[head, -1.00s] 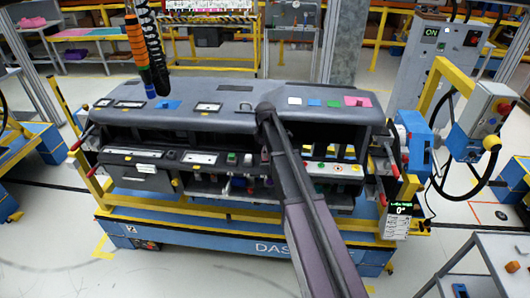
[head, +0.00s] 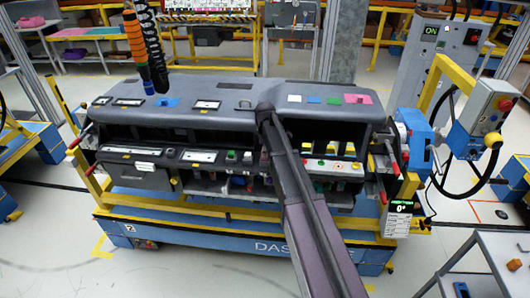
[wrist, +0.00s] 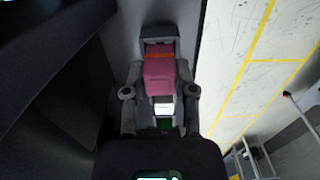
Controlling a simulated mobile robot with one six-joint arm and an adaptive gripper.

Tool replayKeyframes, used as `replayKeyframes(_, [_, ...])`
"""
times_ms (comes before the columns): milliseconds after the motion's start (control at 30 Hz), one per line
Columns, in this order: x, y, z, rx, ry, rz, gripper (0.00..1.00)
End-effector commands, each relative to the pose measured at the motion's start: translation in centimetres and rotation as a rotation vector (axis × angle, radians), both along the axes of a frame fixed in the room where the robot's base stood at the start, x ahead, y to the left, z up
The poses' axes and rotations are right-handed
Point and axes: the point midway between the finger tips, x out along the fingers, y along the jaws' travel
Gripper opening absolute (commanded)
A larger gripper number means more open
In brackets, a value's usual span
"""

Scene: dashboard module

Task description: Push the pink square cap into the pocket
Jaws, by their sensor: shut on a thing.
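In the wrist view a pink block-like cap (wrist: 159,73) sits between the fingers of my gripper (wrist: 159,58), which is shut on it. In the head view my arm reaches the middle of the dashboard module, and my gripper and the held cap cannot be made out there. A flat pink square (head: 367,99) with a dark patch lies at the right of the dashboard top (head: 235,94). I cannot tell whether that dark patch is the pocket.
White (head: 294,98), blue (head: 314,100) and green (head: 333,101) squares lie left of the pink square. Open dark bays and shelves with small parts fill the dashboard front. Yellow frame bars and red handles flank it. A hanging orange and black tool (head: 136,45) is at upper left.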

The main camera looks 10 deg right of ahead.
Motion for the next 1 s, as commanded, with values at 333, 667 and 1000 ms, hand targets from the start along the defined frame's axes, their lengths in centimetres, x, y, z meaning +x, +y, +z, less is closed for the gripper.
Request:
replayKeyframes(333, [0.0, 0.0, -0.7, 0.0, 0.0, 0.0, 0.11])
replayKeyframes(667, [0.0, 0.0, -1.3, 0.0, 0.0, 0.0, 0.11])
replayKeyframes(1000, [0.0, 0.0, -1.6, 0.0, 0.0, 0.0, 0.56])
